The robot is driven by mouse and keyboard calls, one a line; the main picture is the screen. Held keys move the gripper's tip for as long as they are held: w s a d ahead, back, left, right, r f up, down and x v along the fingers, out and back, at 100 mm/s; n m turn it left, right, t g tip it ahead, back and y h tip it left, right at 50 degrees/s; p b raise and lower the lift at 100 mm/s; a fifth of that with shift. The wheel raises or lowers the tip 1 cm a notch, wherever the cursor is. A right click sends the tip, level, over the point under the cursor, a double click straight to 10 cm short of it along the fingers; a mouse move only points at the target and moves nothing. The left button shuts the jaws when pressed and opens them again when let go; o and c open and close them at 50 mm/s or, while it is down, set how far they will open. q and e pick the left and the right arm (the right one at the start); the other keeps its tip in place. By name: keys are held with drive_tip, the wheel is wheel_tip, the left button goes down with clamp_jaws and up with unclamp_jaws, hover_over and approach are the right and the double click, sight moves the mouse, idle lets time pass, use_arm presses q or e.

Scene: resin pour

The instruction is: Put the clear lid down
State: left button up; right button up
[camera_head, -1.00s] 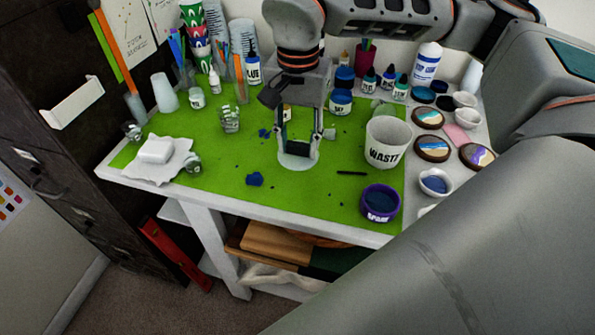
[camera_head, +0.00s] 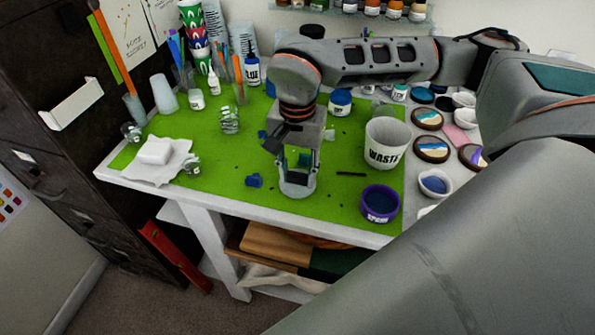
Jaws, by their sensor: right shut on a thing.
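My right gripper (camera_head: 298,172) points down over the front middle of the green mat (camera_head: 218,178). It is shut on the clear lid (camera_head: 297,190), a round, pale, see-through disc below the fingertips. The gripper hides part of the lid. I cannot tell whether the lid touches the mat or is slightly above it. My left gripper is not in view.
A white waste cup (camera_head: 386,143) and a purple-rimmed tub (camera_head: 380,204) stand to the right. A dark stick (camera_head: 351,173) lies between them and the gripper. Blue scraps (camera_head: 254,181) lie to the left. The mat's left front is mostly clear.

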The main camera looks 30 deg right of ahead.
sight(297, 175)
drive_tip(key=shift+f, duration=0.15)
drive_tip(key=o, duration=0.9)
drive_tip(key=shift+c, duration=0.2)
wheel_tip(297, 175, up, 12)
drive_tip(key=shift+r, duration=0.25)
